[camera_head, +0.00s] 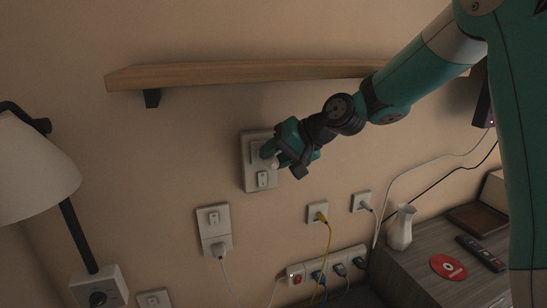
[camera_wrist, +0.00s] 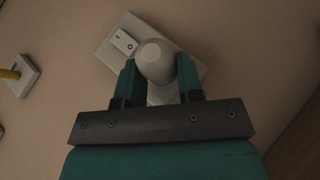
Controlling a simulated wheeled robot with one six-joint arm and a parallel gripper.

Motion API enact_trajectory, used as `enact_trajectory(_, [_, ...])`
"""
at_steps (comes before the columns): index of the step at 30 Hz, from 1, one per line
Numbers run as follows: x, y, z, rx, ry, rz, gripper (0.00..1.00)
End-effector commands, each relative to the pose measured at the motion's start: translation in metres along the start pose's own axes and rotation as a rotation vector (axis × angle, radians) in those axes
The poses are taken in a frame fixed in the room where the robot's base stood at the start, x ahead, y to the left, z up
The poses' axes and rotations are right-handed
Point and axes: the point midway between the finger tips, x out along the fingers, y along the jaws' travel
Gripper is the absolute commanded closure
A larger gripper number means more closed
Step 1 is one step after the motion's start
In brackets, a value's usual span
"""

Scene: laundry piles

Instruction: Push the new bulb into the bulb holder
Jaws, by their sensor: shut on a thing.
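A white round bulb (camera_wrist: 155,60) sits between the two green fingers of my gripper (camera_wrist: 158,78) in the wrist view. The gripper is shut on it. A white wall plate (camera_wrist: 112,44) with a small rocker switch (camera_wrist: 123,42) lies right behind the bulb. In the head view my gripper (camera_head: 274,158) is at the wall, in front of the same plate (camera_head: 247,176), and the bulb shows as a small pale tip (camera_head: 274,163). The bulb holder is hidden behind the bulb and fingers, so I cannot tell whether the bulb touches it.
A wooden shelf (camera_head: 230,73) juts from the wall above my gripper. A lamp (camera_head: 35,165) stands at the left. Below are wall sockets (camera_head: 213,219), a power strip (camera_head: 297,276) with cables, and a grey cabinet (camera_head: 405,274) with a white vase (camera_head: 401,228).

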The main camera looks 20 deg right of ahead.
Motion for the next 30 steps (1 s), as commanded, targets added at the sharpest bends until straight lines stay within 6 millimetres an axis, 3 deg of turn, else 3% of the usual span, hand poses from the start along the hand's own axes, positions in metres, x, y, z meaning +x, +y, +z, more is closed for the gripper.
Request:
enact_trajectory(2, [-0.0048,-0.0065,-0.0047,-0.012,0.012,-0.006,1.0])
enact_trajectory(30, [-0.0017,-0.0007,0.002,-0.002,0.0,-0.002,1.0])
